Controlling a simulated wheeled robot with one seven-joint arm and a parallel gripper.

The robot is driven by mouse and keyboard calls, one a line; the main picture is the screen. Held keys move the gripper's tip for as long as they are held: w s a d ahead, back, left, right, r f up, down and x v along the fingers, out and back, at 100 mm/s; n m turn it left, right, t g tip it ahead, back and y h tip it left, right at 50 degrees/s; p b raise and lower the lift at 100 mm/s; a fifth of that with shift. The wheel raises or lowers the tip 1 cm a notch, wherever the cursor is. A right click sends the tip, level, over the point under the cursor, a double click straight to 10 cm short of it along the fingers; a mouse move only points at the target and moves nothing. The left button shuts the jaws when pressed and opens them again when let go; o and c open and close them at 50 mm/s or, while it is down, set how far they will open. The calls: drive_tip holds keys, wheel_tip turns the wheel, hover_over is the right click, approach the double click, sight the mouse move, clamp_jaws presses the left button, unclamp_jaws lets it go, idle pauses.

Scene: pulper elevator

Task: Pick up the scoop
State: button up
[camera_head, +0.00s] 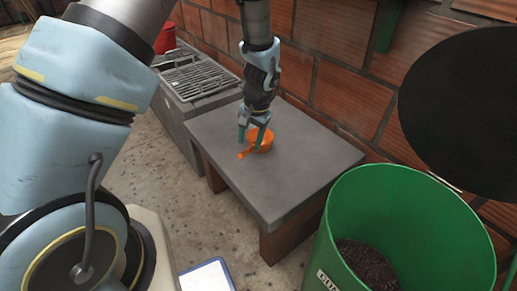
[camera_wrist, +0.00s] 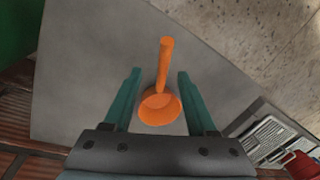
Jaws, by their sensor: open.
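The orange scoop (camera_head: 259,139) lies on a grey slab-topped table (camera_head: 300,177). In the head view its bowl is at the back and its handle points toward the front left. In the wrist view the scoop (camera_wrist: 160,104) lies between the two teal fingers, with the bowl nearer the gripper's body and the handle pointing away. My gripper (camera_head: 252,137) points down over the scoop. It is open, with a visible gap on each side of the scoop in the wrist view (camera_wrist: 160,85). I cannot tell whether the fingertips touch the table.
A green bin (camera_head: 410,225) with dark contents stands right of the table, with a round black lid (camera_head: 465,110) above it. A grated grey unit (camera_head: 195,82) adjoins the table's far left, near a red bucket (camera_head: 165,38). A brick wall (camera_head: 350,95) runs behind.

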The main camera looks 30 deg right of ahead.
sight(247, 150)
drive_tip(key=shift+w+a+f, duration=0.1)
drive_tip(key=shift+w+f, duration=0.2)
drive_tip(key=shift+f, duration=0.85)
drive_tip(key=shift+w+a+f, duration=0.1)
drive_tip(key=shift+w+f, duration=0.2)
drive_tip(key=shift+f, duration=0.8)
drive_tip(key=shift+w+a+f, duration=0.1)
drive_tip(key=shift+w+f, duration=0.2)
drive_tip(key=shift+f, duration=0.85)
drive_tip(key=shift+c, duration=0.3)
clamp_jaws()
